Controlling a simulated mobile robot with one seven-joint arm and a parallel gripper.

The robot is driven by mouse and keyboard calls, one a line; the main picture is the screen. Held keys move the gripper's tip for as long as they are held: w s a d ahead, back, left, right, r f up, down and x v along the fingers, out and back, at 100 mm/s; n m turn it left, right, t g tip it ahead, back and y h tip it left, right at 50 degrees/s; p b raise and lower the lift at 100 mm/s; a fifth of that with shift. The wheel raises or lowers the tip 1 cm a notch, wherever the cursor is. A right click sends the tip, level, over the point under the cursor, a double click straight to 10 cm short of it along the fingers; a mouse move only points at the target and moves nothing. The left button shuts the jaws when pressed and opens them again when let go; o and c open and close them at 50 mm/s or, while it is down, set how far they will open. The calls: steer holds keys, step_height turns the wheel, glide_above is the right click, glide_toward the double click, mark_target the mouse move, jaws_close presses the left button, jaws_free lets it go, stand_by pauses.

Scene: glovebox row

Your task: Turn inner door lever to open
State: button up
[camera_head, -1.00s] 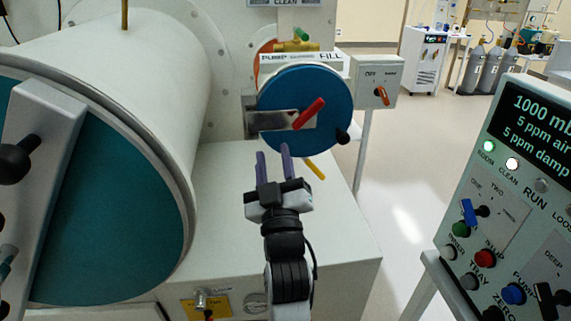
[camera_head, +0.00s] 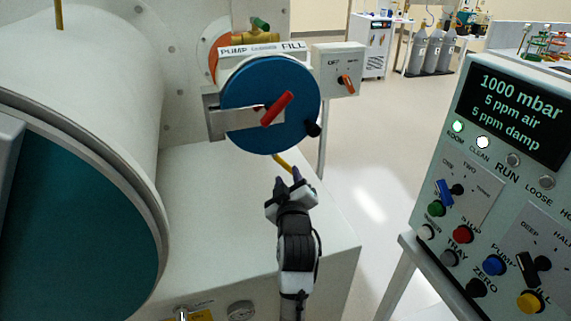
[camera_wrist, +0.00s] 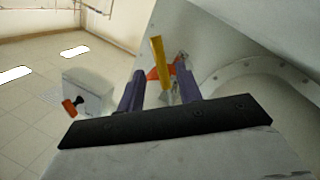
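A yellow lever (camera_head: 283,163) pokes out below the blue round door (camera_head: 250,130) of the small port. The yellow lever also shows in the wrist view (camera_wrist: 159,58), upright beyond my fingers and in line with the gap between them. A red lever (camera_head: 277,108) lies slanted on the front of the blue door. I cannot tell for certain which lever is the inner door's; the yellow one's base is partly hidden. My gripper (camera_head: 288,180) is just below the blue door, close to the yellow lever's end. Its fingers (camera_wrist: 160,92) are apart with nothing held.
A white switch box (camera_head: 338,70) with an orange knob is right of the blue door. A big white cylinder (camera_head: 100,110) fills the left. A control panel (camera_head: 490,190) stands at the right. Open floor (camera_head: 375,170) lies between the panel and the white cabinet (camera_head: 220,200).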

mark_target(286, 168)
steer(key=w, duration=0.3)
steer(key=w+p, duration=0.1)
steer(key=w, duration=0.1)
steer(key=shift+w+a, duration=0.2)
steer(key=shift+w, duration=0.2)
steer(key=shift+c, duration=0.4)
jaws_close()
